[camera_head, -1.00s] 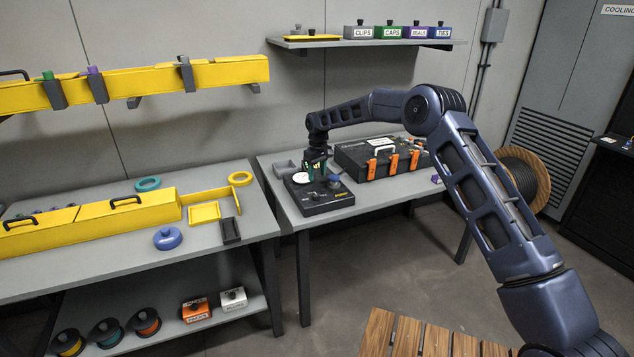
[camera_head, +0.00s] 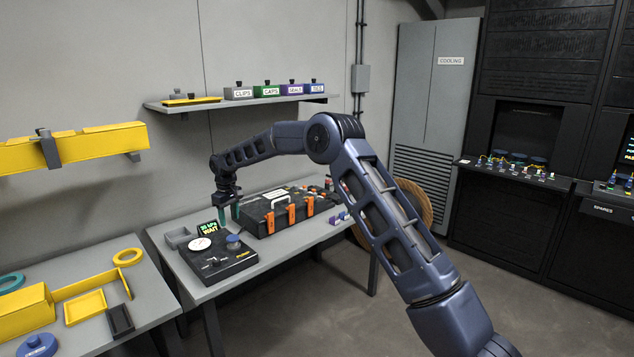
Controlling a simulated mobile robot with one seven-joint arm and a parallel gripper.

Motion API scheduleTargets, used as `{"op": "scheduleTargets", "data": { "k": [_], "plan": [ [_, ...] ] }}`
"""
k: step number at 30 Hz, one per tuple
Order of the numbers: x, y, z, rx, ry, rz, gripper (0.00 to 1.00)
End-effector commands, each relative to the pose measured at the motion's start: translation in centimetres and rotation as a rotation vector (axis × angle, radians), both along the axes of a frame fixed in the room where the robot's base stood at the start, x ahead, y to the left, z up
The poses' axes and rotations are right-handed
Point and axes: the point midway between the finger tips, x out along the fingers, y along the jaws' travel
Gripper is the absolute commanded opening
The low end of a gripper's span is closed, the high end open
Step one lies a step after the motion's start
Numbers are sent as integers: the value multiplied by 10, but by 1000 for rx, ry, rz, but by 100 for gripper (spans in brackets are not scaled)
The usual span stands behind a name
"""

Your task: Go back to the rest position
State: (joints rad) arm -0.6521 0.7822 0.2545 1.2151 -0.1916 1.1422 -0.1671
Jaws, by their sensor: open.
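My gripper (camera_head: 228,213) hangs at the end of my arm, just above the back edge of the black splicer (camera_head: 222,264) on the grey table. It is open and points down, with nothing seen between its fingers. The splicer has a white round dial, a blue knob and a small screen (camera_head: 208,229) with green and amber text that reads "WAIT". My arm reaches across the middle of the view from the lower right, bent at a high elbow.
A black case (camera_head: 283,222) with orange latches stands right of the splicer. A shelf (camera_head: 222,104) with labelled boxes hangs above. Yellow trays (camera_head: 85,306) lie on the left table (camera_head: 150,295). A cooling cabinet (camera_head: 435,100) and black racks (camera_head: 520,215) stand at right. Floor (camera_head: 480,290) shows clear there.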

Motion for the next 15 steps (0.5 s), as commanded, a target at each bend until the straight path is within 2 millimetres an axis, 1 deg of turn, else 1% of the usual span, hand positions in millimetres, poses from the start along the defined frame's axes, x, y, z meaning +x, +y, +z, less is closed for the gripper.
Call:
{"op": "scheduleTargets", "data": {
  "k": [1,5,6,11,15],
  "plan": [
    [3,-17,19,3,-11,-19,52],
    [6,-60,55,9,-35,-69,52],
    [7,-74,66,10,-41,-86,52],
    [4,-129,106,14,-69,-147,52],
    [-3,-178,138,20,-93,-206,52]
  ]
}}
